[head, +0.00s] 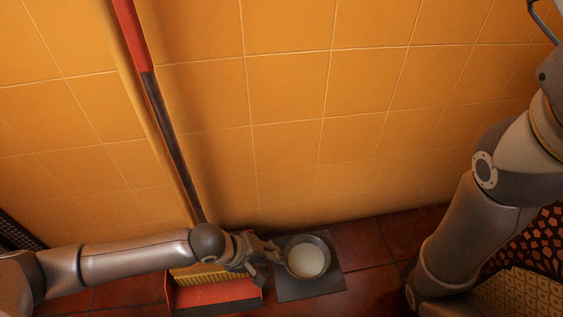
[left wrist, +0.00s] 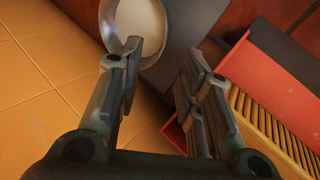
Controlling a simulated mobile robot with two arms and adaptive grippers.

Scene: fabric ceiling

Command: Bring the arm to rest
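My left gripper (head: 272,252) is beside the left rim of a grey bowl (head: 327,262) with white contents. In the left wrist view its two fingers (left wrist: 164,52) are apart, with nothing held between them. The bowl also shows at the top of the left wrist view (left wrist: 108,22), just beyond the fingertips; one fingertip overlaps its rim in the picture. I cannot tell whether they touch. My right arm comes down at the right of the head view, and its gripper is not in view.
The bowl stands on a dark square mat (head: 295,290) on red floor tiles (head: 372,284). A red dustpan (head: 213,297) with a yellow-bristled brush (head: 205,276) lies under my left wrist. A red-and-dark pole (head: 168,122) leans on the orange tiled wall (head: 330,100) behind.

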